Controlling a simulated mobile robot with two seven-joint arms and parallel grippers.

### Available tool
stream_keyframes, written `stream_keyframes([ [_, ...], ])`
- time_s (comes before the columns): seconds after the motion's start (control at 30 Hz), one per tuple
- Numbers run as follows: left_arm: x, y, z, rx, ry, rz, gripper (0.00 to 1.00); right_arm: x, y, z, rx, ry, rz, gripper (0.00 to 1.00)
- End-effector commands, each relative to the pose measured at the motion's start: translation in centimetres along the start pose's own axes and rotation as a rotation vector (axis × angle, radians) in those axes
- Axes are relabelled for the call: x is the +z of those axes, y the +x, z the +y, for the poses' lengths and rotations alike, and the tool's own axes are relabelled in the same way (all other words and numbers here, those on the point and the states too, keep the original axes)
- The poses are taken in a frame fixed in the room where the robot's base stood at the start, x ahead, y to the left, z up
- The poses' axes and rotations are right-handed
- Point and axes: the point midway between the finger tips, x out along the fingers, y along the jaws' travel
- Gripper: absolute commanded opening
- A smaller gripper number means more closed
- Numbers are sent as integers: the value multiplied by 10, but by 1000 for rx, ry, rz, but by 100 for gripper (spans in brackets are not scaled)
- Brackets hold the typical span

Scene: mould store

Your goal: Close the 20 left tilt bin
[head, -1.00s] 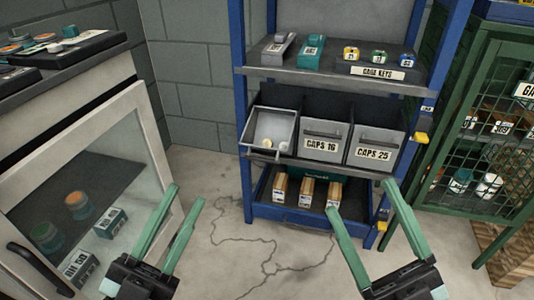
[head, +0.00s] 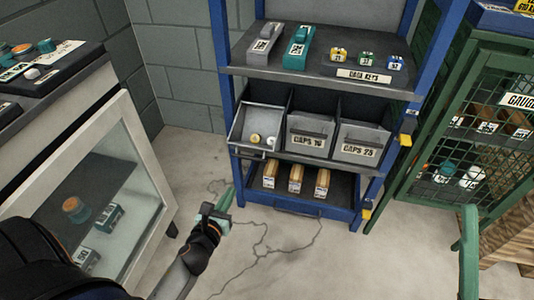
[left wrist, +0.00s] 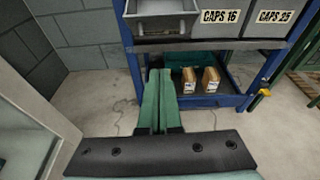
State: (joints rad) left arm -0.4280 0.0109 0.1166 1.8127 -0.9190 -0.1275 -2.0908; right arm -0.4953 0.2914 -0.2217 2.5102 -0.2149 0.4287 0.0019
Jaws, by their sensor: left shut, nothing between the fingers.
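The leftmost tilt bin (head: 258,128) is tipped open on the blue rack's middle shelf, with a few small round caps inside. Its front label is not visible to me. The bin also shows at the top of the left wrist view (left wrist: 160,24). My left gripper (head: 226,200) is shut and empty, below and slightly left of the open bin, apart from it. Its closed green fingers point toward the rack's lower part in the left wrist view (left wrist: 160,90). Of my right gripper (head: 469,240), one green finger shows at the lower right, far from the bin.
The CAPS 16 bin (head: 309,135) and CAPS 25 bin (head: 360,143) beside it are upright. Boxed items (head: 295,180) stand on the shelf below. A white glass-fronted cabinet (head: 150,165) is at left, a green mesh cage (head: 470,125) at right. Floor before the rack is clear.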

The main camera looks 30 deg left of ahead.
Motion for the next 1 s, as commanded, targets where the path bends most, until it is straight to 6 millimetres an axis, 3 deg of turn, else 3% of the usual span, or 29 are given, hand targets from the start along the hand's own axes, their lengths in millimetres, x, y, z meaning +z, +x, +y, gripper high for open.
stream_keyframes([
  [0.27, -5, 22, 5, 15, 51, 10, 0, 3, -3, -1, 3, 6, -1, 77],
  [0.67, -7, 99, 6, 14, 46, 10, 0, 18, -18, -12, 3, 49, -9, 77],
  [0.8, 10, 115, 6, 14, 48, 9, 0, 18, -17, -13, -5, 55, -14, 77],
  [1.0, 21, 127, 5, 14, 47, 11, 0, 18, -17, -14, -10, 52, -12, 77],
])
